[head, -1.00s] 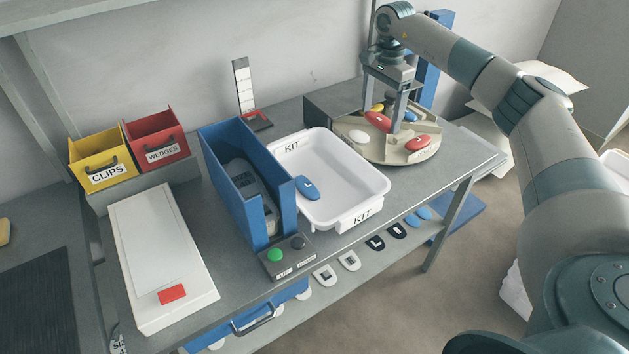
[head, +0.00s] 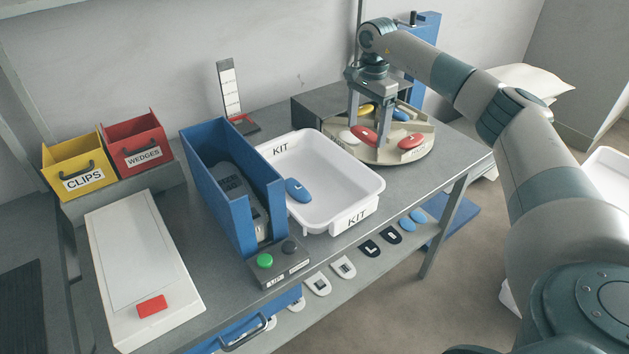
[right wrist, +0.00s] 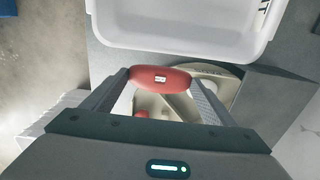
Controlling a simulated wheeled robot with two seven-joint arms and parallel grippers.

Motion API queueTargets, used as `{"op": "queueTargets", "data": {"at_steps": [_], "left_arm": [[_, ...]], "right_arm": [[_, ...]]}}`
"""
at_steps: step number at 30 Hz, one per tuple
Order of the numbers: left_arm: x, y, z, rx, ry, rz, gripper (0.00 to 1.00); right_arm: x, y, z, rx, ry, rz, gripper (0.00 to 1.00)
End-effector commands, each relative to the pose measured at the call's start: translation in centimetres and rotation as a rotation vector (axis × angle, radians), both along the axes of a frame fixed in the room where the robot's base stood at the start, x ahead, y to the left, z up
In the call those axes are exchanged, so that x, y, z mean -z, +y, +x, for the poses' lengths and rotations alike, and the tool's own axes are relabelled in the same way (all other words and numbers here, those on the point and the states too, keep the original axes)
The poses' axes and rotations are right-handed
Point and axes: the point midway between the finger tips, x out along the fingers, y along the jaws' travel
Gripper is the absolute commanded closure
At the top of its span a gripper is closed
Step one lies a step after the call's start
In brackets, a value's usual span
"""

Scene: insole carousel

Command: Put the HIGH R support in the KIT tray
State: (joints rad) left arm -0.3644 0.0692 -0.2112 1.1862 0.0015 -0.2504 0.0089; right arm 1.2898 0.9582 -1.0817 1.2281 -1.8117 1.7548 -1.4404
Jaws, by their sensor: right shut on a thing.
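My right gripper (head: 367,138) points down over the round beige carousel (head: 425,152). Its two fingers are shut on a red support (head: 363,135), which also shows between the fingertips in the right wrist view (right wrist: 160,79). The white label on it is too small to read. I cannot tell its exact height above the carousel. A second red support (head: 411,141) lies on the carousel at the right. The white KIT tray (head: 370,192) stands left of and nearer than the carousel, with a blue support (head: 298,190) inside at its left. My left gripper is not in view.
Yellow, white and blue supports lie on the carousel. A tall blue box (head: 215,190) stands left of the tray, behind a panel with a green button (head: 265,261). Several insoles lie on a lower shelf. Much of the KIT tray's floor is clear.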

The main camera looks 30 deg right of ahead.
Motion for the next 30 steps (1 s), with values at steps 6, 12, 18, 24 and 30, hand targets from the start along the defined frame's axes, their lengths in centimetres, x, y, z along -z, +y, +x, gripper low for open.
{"op": "queueTargets", "data": {"at_steps": [6, 12, 18, 24, 30], "left_arm": [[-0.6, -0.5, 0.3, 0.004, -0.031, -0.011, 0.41], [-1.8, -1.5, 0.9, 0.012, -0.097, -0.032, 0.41], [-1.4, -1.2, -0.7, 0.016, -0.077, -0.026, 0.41], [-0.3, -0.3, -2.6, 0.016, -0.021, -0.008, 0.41], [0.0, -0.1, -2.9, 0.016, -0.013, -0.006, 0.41]], "right_arm": [[1.1, 2.1, 0.4, -0.004, 0.003, 0.0, 0.45], [3.2, 5.7, 1.2, -0.006, 0.003, 0.002, 0.45], [5.4, 9.2, 2.0, -0.004, 0.002, 0.002, 0.45], [6.7, 11.1, 2.5, -0.001, 0.001, 0.001, 0.45], [7.0, 11.3, 2.5, 0.0, 0.0, 0.0, 0.45]]}}
